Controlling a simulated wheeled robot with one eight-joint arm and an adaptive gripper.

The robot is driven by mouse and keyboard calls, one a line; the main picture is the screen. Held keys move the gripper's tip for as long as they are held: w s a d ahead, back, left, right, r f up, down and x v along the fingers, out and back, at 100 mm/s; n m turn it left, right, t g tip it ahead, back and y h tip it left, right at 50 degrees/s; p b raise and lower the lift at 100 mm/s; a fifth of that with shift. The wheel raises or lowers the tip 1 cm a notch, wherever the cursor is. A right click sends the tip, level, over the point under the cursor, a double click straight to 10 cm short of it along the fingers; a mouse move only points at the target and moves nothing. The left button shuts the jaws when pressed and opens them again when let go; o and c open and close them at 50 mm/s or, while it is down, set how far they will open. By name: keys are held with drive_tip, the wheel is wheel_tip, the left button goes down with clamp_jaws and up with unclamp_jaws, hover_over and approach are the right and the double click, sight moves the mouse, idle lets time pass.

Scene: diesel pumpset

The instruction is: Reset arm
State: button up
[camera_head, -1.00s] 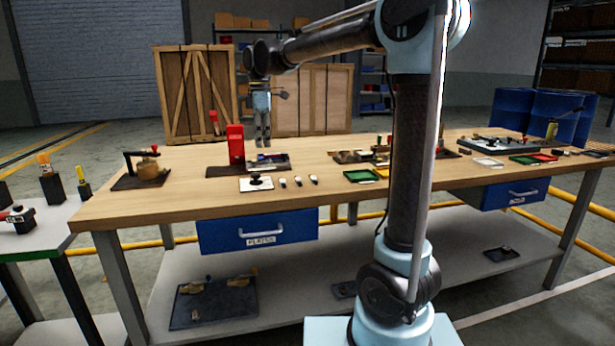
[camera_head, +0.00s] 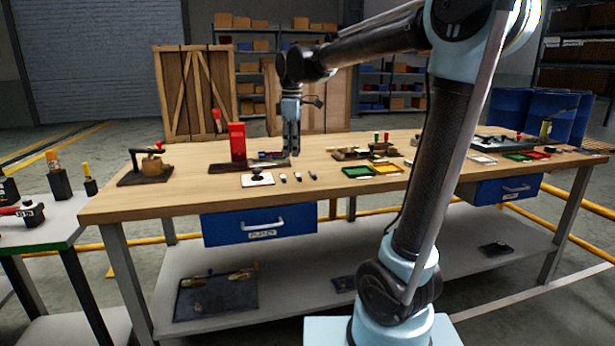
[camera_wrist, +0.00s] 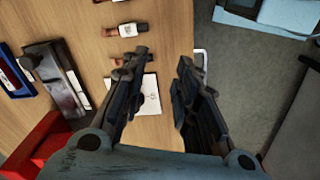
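My gripper (camera_head: 291,152) hangs above the wooden workbench (camera_head: 215,156), pointing down, just right of the red upright device (camera_head: 237,143). In the wrist view the two dark fingers of my gripper (camera_wrist: 162,62) are apart, with nothing held between them. A white plate (camera_wrist: 150,98) with a small part on it shows below the fingers and is partly hidden by the left one. The same white plate (camera_head: 257,179) lies near the bench's front edge in the head view.
Small parts (camera_head: 298,176) lie beside the white plate. Green (camera_head: 359,172) and yellow (camera_head: 388,169) trays are farther right. A clamp-like fixture (camera_head: 147,168) stands at the left. Blue drawers (camera_head: 258,224) hang under the bench. A side table (camera_head: 62,212) is at far left.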

drive_tip(key=s+d+f+m+t, duration=0.1)
drive_tip(key=s+d+f+m, duration=1.5)
drive_tip(key=s+d+f, duration=0.7)
drive_tip(key=shift+s+d+f+m+t, duration=0.25)
drive_tip(key=shift+d+f+m+t, duration=0.05)
drive_tip(key=shift+d+t, duration=0.15)
